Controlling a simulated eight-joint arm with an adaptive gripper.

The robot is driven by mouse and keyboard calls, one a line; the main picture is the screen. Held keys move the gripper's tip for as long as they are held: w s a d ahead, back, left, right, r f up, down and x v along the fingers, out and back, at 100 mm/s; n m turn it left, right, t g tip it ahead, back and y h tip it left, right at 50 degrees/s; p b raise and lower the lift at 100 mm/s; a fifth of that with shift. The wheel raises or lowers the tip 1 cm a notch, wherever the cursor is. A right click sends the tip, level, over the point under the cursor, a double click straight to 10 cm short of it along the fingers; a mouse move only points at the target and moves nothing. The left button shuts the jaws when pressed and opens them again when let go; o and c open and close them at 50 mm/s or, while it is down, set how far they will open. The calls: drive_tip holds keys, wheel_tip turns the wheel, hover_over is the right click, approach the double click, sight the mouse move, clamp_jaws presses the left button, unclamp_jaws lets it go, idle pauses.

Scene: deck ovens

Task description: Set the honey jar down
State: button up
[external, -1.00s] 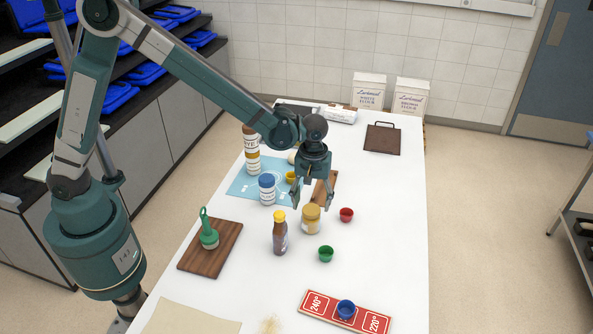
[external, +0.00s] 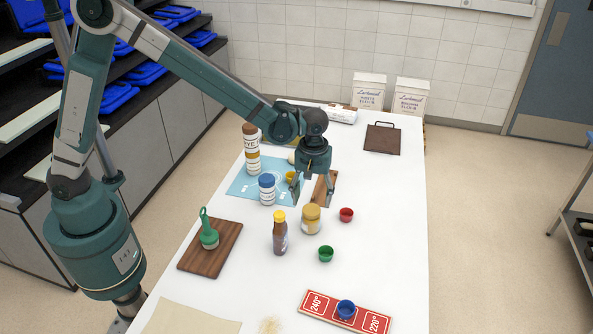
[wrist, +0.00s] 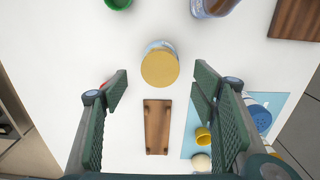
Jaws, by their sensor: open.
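The honey jar (external: 311,218), a squat glass jar with a golden-yellow lid, stands upright on the white table. In the wrist view its lid (wrist: 160,68) is seen from above, just beyond and between my fingertips. My gripper (external: 311,192) is open and empty, above and slightly behind the jar. In the wrist view my fingers (wrist: 160,90) are wide apart, with clear gaps to the jar on both sides.
A brown bottle with yellow cap (external: 280,233), a red cup (external: 346,215) and a green cup (external: 326,254) stand near the jar. A wooden board (wrist: 157,128) lies behind it. A blue-lidded tub (external: 267,189) stands on the blue mat (external: 240,187). The table's right side is mostly clear.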

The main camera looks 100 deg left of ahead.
drive_tip(key=s+d+r+m+t, duration=0.3)
drive_tip(key=s+d+r+m, duration=0.6)
drive_tip(key=s+d+r, duration=0.8)
drive_tip(key=s+d+r+m+t, duration=0.1)
drive_tip(key=s+d+m, duration=0.3)
drive_tip(key=s, duration=0.5)
drive_tip(key=s+d+r+m+t, duration=0.1)
drive_tip(key=s+d+m+t, duration=0.2)
drive_tip(key=s+d+m, duration=0.2)
drive_tip(key=s+d, duration=0.1)
drive_tip(key=s, duration=0.2)
drive_tip(key=shift+s, duration=0.35)
drive_tip(key=shift+f, duration=0.1)
wheel_tip(320, 180, down, 7)
drive_tip(key=b, duration=0.6)
drive_tip(key=shift+r+b, duration=0.2)
drive_tip(key=shift+b, duration=0.2)
idle(0.5)
